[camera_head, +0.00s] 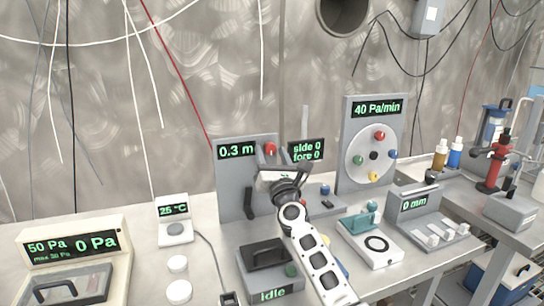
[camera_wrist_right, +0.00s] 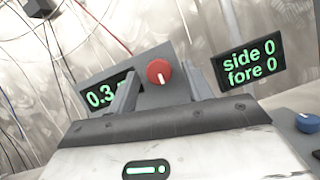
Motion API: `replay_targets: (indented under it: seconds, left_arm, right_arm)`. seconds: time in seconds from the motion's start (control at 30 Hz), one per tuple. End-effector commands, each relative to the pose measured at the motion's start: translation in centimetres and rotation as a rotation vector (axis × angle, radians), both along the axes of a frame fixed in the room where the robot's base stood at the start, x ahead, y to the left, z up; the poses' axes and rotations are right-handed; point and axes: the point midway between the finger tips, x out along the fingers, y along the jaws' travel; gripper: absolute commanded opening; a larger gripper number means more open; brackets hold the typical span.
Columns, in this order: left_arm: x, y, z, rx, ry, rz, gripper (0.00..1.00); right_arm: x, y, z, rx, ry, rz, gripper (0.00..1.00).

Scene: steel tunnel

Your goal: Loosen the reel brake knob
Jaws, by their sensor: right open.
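The red knob (camera_head: 270,148) with a white pointer mark sits near the top of a grey panel (camera_head: 229,180) that reads 0.3 m. My right gripper (camera_head: 277,161) is in front of this panel, close to the knob. In the right wrist view the red knob (camera_wrist_right: 159,73) shows in the gap between the two open fingers (camera_wrist_right: 162,83). The fingers look apart from the knob, but how deep they reach along it I cannot tell. My left gripper is not in view.
A small display (camera_head: 306,150) reading "side 0, fore 0" stands right of the panel. A blue knob (camera_head: 325,189) is below it. A grey panel (camera_head: 392,151) reading 40 Pa/min stands further right. A grey box (camera_head: 262,277) reading idle lies in front.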

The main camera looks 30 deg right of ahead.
Motion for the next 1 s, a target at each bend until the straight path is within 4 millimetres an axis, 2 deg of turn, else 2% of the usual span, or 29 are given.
replay_targets:
  seconds: [0.07, 0.2, 0.23, 0.67, 1.0]
  left_arm:
    - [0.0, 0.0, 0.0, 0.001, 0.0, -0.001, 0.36]
    - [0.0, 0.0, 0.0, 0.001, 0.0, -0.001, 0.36]
    - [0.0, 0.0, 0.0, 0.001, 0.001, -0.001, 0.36]
    - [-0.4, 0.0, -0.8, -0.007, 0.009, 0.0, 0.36]
    - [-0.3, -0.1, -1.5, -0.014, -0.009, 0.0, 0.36]
  right_arm:
    - [0.0, 0.0, 0.0, 0.0, 0.0, 0.0, 0.48]
    - [0.0, 0.0, 0.0, 0.0, 0.0, 0.0, 0.09]
    - [0.0, 0.0, 0.0, 0.0, 0.0, 0.0, 0.05]
    - [-0.1, -0.1, -0.2, -0.072, 0.016, 0.0, 0.06]
    - [-0.2, -0.4, -0.3, -0.331, 0.079, 0.0, 0.06]
